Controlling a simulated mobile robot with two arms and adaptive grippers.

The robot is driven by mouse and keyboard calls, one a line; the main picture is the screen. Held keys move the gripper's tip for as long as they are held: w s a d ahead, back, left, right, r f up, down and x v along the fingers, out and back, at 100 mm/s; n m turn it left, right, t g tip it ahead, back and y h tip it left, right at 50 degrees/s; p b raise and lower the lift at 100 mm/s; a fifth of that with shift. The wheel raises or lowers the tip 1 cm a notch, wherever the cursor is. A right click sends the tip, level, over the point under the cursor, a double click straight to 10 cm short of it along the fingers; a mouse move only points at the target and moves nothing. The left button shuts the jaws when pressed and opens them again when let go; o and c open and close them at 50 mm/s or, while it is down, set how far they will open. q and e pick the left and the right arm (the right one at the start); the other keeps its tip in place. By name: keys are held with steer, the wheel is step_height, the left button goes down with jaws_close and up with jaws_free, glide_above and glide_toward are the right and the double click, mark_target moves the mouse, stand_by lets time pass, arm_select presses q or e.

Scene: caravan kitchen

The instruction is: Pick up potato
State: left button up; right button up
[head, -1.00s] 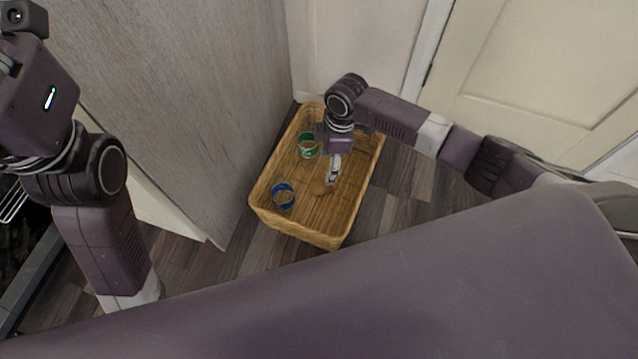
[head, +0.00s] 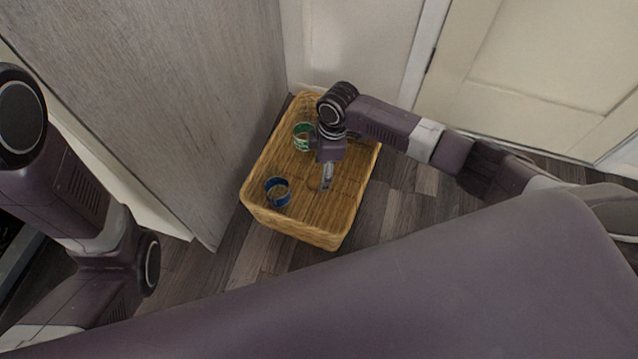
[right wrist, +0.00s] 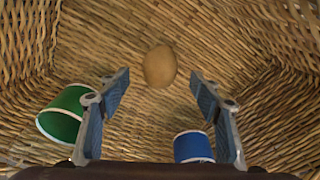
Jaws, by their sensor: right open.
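The potato (right wrist: 160,66) is a small brown oval on the floor of the wicker basket (head: 292,231). In the head view the potato is hardly distinguishable from the basket floor near my right gripper. My left arm is at the left of the head view, but its gripper is out of frame.
The basket walls surround the gripper. A grey wood panel (head: 170,90) stands left of the basket, and a cream door (head: 540,70) is behind at right.

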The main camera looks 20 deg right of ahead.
mark_target(319, 178)
steer(key=shift+a+f+b, duration=0.2)
steer(key=shift+f+b, duration=0.45)
steer(key=shift+f, duration=0.25)
steer(key=shift+a+f+b, duration=0.15)
steer(key=shift+f+b, duration=0.5)
steer(key=shift+f, duration=0.25)
steer(key=shift+c, duration=0.5)
steer(key=c, duration=1.2)
steer(key=shift+r, duration=0.1)
steer(key=shift+c, duration=0.2)
